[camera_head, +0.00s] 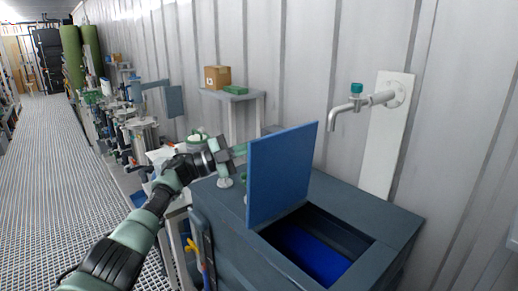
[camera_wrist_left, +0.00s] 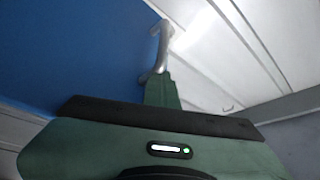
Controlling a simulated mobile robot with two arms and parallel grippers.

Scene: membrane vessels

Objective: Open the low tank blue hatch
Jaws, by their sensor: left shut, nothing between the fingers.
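The blue hatch (camera_head: 282,172) stands raised, nearly upright, at the left edge of the opening in the dark grey-blue tank (camera_head: 385,212). The opening is uncovered and shows bright blue inside. My left gripper (camera_head: 238,150) is at the hatch's far left side, with its tips close to the panel or partly behind it. In the left wrist view, the blue hatch (camera_wrist_left: 70,50) fills the left, with a silver handle (camera_wrist_left: 160,48) at its edge. The shut, empty green fingers (camera_wrist_left: 160,90) reach close to the handle's lower end; contact is unclear. My right gripper is out of view.
A wall tap (camera_head: 360,100) sticks out above the tank's back right. A small shelf (camera_head: 245,97) with a cardboard box (camera_head: 217,77) stands behind. Lab equipment (camera_head: 135,125) lines the wall on the left. The grated walkway (camera_head: 55,190) is clear.

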